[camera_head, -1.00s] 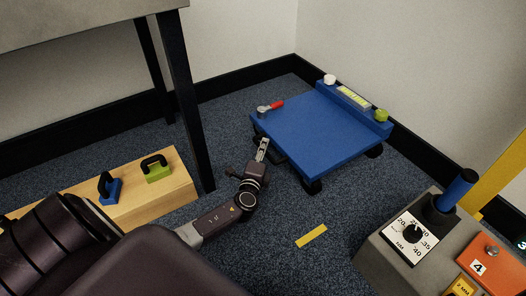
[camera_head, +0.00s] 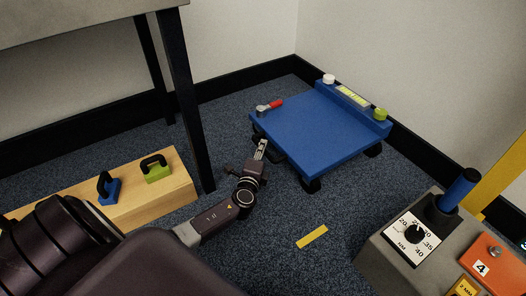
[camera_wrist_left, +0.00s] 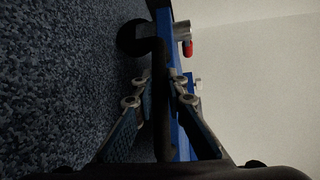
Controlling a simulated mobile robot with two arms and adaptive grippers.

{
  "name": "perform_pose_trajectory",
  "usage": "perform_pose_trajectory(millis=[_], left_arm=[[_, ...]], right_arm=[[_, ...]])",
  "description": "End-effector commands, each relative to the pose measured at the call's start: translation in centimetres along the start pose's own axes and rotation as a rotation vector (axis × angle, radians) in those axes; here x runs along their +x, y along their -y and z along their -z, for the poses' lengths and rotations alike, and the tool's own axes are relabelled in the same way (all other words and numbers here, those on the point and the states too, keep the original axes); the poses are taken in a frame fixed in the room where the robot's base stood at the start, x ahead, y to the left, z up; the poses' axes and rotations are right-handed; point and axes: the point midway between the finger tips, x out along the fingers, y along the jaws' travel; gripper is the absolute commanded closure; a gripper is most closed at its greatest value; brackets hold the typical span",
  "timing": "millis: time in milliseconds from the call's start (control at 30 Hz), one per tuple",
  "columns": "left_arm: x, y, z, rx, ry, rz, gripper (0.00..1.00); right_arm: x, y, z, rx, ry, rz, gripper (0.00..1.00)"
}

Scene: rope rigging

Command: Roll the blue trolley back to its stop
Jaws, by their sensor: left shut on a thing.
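The blue trolley (camera_head: 318,128) stands on the carpet near the room's corner, its raised far rail close to the right wall. My left gripper (camera_head: 263,148) is at the trolley's near left edge. In the left wrist view the fingers (camera_wrist_left: 160,102) are shut on a dark bar (camera_wrist_left: 163,75) along the blue edge, with a black wheel just beyond. No stop is clearly visible. My right gripper is not in view.
A yellow floor strip (camera_head: 312,236) lies in front of the trolley. A grey console (camera_head: 374,262) stands at lower right. A wooden block (camera_head: 180,189) with padlock-like pieces and a table leg (camera_head: 191,120) stand left. Open carpet lies between.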

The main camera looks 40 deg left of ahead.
Motion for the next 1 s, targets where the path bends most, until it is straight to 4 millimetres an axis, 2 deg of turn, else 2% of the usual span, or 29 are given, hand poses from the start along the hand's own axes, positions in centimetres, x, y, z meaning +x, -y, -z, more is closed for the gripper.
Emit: perform_pose_trajectory(millis=[167,200,333,600,733,867,1000], left_arm=[[0.3,0.1,-0.6,0.000,0.010,0.000,1.00],[0.3,0.2,-0.6,0.000,0.010,0.001,0.84],[0.2,0.1,-0.5,-0.001,0.009,0.001,0.70],[0.1,0.1,-0.3,0.000,0.006,0.000,0.70],[-0.6,0.0,-0.3,-0.001,0.005,-0.001,0.70],[-2.3,-0.1,-0.3,-0.001,0.006,-0.001,0.70],[-5.2,-0.1,-0.3,-0.002,0.005,-0.003,0.70]], right_arm=[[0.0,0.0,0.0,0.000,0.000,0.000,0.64],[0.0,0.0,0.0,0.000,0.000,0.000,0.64],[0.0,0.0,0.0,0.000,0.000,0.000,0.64],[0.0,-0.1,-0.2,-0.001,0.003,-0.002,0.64],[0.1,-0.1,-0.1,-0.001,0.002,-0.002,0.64],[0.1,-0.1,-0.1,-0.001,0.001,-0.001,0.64],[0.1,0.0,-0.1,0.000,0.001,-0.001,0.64]])
